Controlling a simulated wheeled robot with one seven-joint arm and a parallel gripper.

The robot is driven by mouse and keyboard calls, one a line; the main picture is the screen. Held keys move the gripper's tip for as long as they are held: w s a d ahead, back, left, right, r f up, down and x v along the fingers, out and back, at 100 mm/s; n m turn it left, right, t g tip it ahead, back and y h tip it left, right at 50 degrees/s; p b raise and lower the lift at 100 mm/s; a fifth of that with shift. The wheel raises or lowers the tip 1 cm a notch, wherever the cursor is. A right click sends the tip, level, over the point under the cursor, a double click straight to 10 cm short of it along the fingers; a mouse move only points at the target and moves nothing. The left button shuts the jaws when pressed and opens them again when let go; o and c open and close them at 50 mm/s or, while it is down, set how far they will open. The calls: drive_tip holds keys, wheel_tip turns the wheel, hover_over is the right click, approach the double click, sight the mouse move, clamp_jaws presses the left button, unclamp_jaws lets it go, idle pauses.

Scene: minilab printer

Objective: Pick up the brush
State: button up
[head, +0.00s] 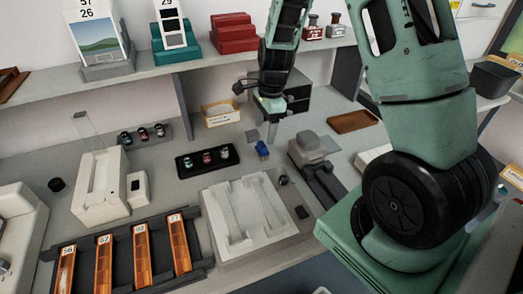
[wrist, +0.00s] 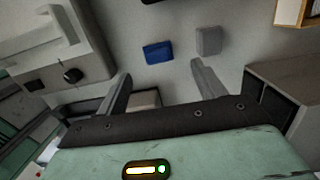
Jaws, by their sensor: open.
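A small blue block-like object (head: 262,149), possibly the brush, lies on the grey worktop below my gripper (head: 271,128). No bristles can be made out. In the wrist view the blue object (wrist: 158,52) lies ahead of the gap between my fingers (wrist: 161,72), apart from them. A small grey block (wrist: 208,41) lies to its right, beyond the right fingertip. It also shows in the head view (head: 252,136). My gripper is open and empty, above the worktop.
A black rack with several small bottles (head: 207,158) stands left of the blue object. A grey device (head: 313,146) stands close on its right, and a white tray unit (head: 246,212) is in front. A shelf (head: 160,68) runs behind; a yellow-edged box (head: 221,113) sits under it.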

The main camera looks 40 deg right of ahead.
sight(262, 144)
drive_tip(key=shift+a+f+p, duration=0.1)
drive_tip(key=shift+a+f, duration=0.1)
drive_tip(key=shift+f, duration=1.05)
drive_tip(key=shift+a+f+p, duration=0.15)
drive_tip(key=shift+f, duration=1.15)
drive_tip(key=shift+a+f+p, duration=0.1)
drive_tip(key=shift+a+f, duration=0.1)
drive_tip(key=shift+f, duration=1.05)
drive_tip(key=c, duration=1.1)
